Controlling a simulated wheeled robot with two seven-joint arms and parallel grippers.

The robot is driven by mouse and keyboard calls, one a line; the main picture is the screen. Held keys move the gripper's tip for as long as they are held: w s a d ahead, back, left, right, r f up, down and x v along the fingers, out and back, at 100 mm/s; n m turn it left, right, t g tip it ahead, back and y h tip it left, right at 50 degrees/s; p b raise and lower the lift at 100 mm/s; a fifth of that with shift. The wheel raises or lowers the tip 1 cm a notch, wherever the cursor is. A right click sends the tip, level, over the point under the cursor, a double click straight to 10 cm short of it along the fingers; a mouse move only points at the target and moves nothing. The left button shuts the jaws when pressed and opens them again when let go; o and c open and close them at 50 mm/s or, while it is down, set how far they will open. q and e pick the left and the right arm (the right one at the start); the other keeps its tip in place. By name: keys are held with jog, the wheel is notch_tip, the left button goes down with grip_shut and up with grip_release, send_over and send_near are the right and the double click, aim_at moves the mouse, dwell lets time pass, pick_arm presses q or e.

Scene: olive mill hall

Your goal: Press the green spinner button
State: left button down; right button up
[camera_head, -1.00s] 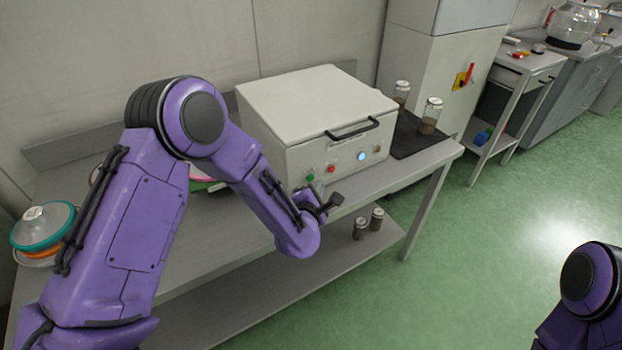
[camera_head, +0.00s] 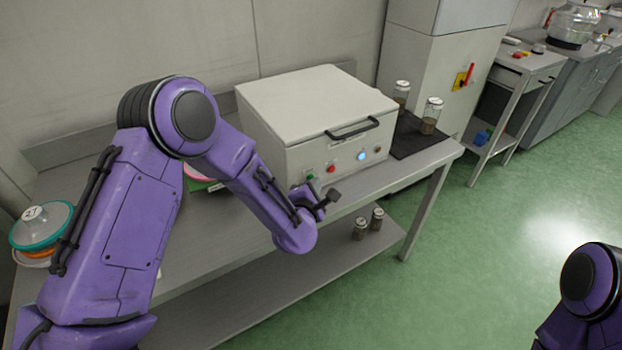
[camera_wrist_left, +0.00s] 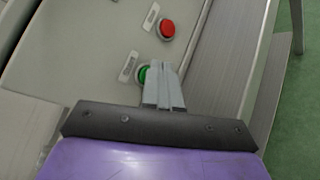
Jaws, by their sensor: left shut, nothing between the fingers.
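The spinner is a grey-white box (camera_head: 305,110) with a black lid handle, standing on the metal table. Its green button (camera_head: 310,178) is at the left of the front panel, partly hidden by my left gripper. In the left wrist view the green button (camera_wrist_left: 142,75) shows just beside the closed fingertips, partly covered by them. My left gripper (camera_head: 331,197) is shut and empty, close in front of the panel; I cannot tell whether it touches the button. A red button (camera_head: 331,169) sits right of the green one, also in the wrist view (camera_wrist_left: 167,29). My right gripper is out of view.
A lit blue button (camera_head: 361,156) is farther right on the panel. Jars (camera_head: 431,116) stand on a black mat (camera_head: 410,139) right of the box, and smaller jars (camera_head: 376,218) on the lower shelf. Stacked lidded bowls (camera_head: 42,226) are at the table's left end.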

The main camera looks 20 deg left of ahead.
pick_arm(q)
jog(key=shift+w+a, duration=0.15)
jog(key=shift+a, duration=0.05)
dwell(0.4)
jog(key=shift+s+d, duration=0.5)
jog(key=shift+d, duration=0.15)
jog(key=s+d, duration=0.1)
jog(key=d, duration=0.1)
jog(key=s+d, duration=0.2)
dwell(0.4)
dwell(0.7)
